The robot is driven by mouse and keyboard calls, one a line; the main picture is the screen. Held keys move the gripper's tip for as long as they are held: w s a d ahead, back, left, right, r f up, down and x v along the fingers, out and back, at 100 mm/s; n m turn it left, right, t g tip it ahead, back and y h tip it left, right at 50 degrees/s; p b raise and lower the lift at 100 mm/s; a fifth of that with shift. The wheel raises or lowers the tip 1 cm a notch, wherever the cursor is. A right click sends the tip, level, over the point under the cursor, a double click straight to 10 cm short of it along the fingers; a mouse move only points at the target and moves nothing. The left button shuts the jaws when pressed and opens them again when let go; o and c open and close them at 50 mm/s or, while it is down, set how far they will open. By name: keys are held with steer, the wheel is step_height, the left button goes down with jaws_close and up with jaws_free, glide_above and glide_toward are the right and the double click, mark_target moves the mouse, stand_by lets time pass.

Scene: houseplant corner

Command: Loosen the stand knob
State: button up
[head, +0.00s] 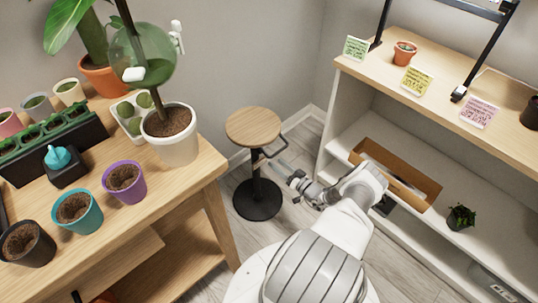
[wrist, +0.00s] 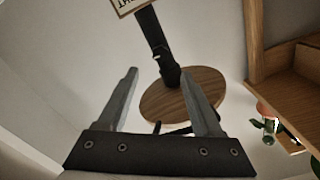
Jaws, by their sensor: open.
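The stand (head: 258,185) is a round wooden seat (head: 253,127) on a black post with a round black foot, on the floor between the table and the shelf unit. My gripper (head: 278,163) is at the right of the post, just below seat height. In the wrist view my gripper (wrist: 159,62) is open, with nothing held between its fingers. Beyond them show the wooden seat (wrist: 183,98) and the black post (wrist: 153,35) with a dark collar. A dark bar (wrist: 178,130) crosses near the seat's edge. I cannot clearly make out the knob.
A plant table (head: 180,195) with pots stands at the left. A shelf unit (head: 335,130) stands at the right, with a wooden box (head: 425,183) on its lower shelf. The floor around the stand's foot is clear.

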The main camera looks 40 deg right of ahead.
steer(key=s+d+p, duration=0.1)
steer(key=s, duration=0.8)
steer(key=shift+d, duration=0.15)
